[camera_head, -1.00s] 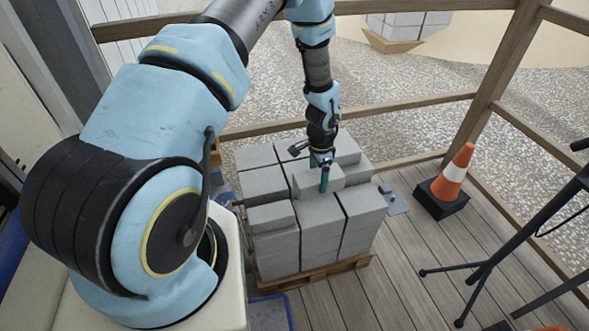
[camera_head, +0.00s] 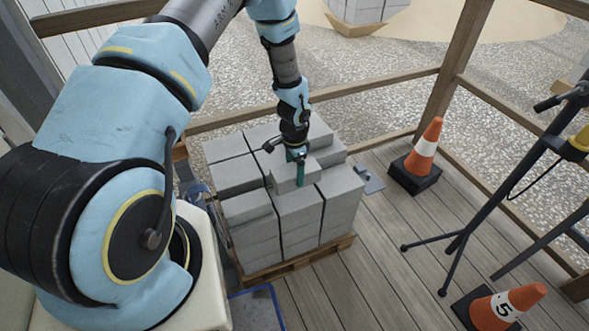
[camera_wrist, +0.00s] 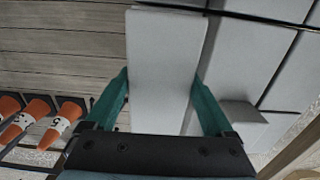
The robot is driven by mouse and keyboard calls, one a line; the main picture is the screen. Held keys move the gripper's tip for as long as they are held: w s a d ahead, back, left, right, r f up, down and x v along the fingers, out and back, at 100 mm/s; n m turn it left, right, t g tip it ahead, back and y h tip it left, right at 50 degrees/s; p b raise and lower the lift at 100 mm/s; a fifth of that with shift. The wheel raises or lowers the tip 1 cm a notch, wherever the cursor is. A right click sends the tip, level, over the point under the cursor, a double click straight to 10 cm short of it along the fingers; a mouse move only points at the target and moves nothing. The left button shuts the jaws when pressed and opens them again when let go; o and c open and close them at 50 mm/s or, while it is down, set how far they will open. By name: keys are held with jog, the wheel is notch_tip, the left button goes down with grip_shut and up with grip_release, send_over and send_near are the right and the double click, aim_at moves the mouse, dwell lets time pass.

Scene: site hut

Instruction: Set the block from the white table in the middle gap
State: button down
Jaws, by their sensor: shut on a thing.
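A grey block (camera_head: 284,181) is between the teal fingers of my gripper (camera_head: 296,169), over the middle of a stack of grey blocks (camera_head: 342,188). In the wrist view the held block (camera_wrist: 165,60) fills the space between both fingers, which press on its sides. Its top stands higher than the front blocks. I cannot tell whether its underside touches the stack. The middle gap is hidden under or behind the block and gripper. No white table can be made out.
The stack stands on a wooden pallet (camera_head: 306,258) on a plank deck. A traffic cone (camera_head: 424,150) and a numbered cone (camera_head: 507,303) stand to the right, with a black tripod (camera_head: 462,225) between. Wooden railings run behind. Planks between pallet and tripod are mostly clear.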

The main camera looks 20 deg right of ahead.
jog(key=shift+f+b, duration=2.55)
jog(key=shift+f, duration=1.2)
grip_release()
notch_tip(320, 180, up, 11)
jog(key=shift+f+b, duration=0.1)
jog(key=shift+b, duration=0.25)
